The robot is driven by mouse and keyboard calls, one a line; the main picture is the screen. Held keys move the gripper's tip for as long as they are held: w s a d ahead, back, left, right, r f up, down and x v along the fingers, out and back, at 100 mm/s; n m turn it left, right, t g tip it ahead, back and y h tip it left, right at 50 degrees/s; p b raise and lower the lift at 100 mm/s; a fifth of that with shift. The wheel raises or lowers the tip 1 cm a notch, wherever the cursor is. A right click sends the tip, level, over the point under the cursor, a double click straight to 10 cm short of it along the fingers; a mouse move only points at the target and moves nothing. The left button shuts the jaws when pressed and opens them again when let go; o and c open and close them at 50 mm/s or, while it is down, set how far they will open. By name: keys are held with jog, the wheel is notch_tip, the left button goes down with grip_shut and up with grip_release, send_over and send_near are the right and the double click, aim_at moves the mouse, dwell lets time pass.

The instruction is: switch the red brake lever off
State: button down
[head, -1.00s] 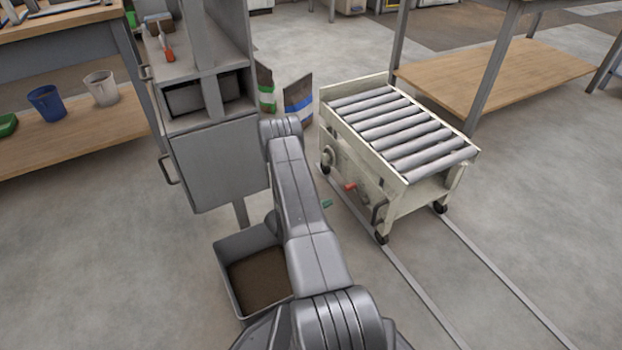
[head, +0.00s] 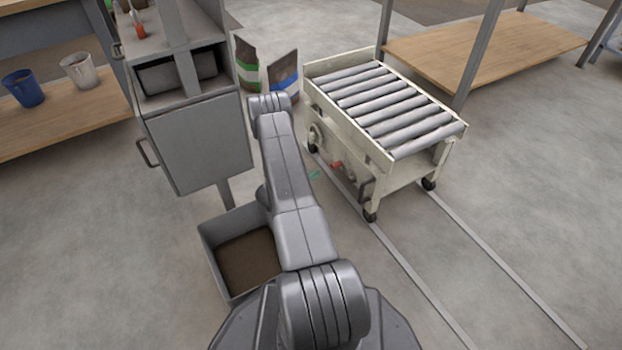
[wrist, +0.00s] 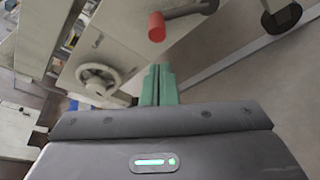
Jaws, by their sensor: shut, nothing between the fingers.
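The red brake lever (head: 336,166) is on the near left side of the pale roller cart. In the wrist view its red end (wrist: 156,28) shows at the top of the picture, with a grey bar running from it to the right. My gripper (head: 314,175) is just left of the lever in the head view, mostly hidden by my arm. In the wrist view the green fingers (wrist: 158,72) are together and empty. They point toward the red end, with a visible gap between them.
A handwheel (wrist: 98,80) is on the cart's side, left of my fingers. The roller cart (head: 372,147) stands by floor rails (head: 415,275). A grey cabinet (head: 200,145), a bin of brown material (head: 207,250) and printed bags (head: 283,78) are nearby. Open floor lies to the right.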

jog(key=b+x, duration=0.1)
jog(key=x, duration=0.5)
jog(key=shift+b, duration=0.35)
jog(key=shift+s+r+m, duration=0.1)
jog(key=shift+r+m, duration=0.1)
jog(key=shift+m, duration=0.3)
